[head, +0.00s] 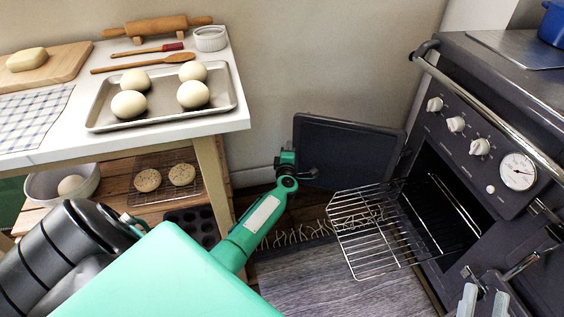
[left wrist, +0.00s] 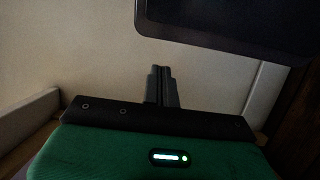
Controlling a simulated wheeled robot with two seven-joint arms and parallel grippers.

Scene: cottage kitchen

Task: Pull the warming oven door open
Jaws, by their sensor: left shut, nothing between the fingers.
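The dark range cooker (head: 480,105) stands at the right. One oven door (head: 345,152) is swung wide open to the left, and a wire rack (head: 375,235) sticks out of that oven. A second dark door with a metal handle (head: 522,264) shows at the lower right; I cannot tell which is the warming oven's. My left gripper (head: 288,158) is by the left edge of the open door; contact is unclear. In the left wrist view its fingers (left wrist: 162,72) are shut and empty, with a dark panel above. My right gripper (head: 484,302) has its fingers apart near the lower door.
A white-topped table (head: 236,118) at the left holds a tray (head: 95,122) of dough balls, a rolling pin (head: 157,27) and a board (head: 75,65). Its lower shelf carries a bowl (head: 92,190). A grey mat (head: 340,290) lies before the cooker. The rack blocks space there.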

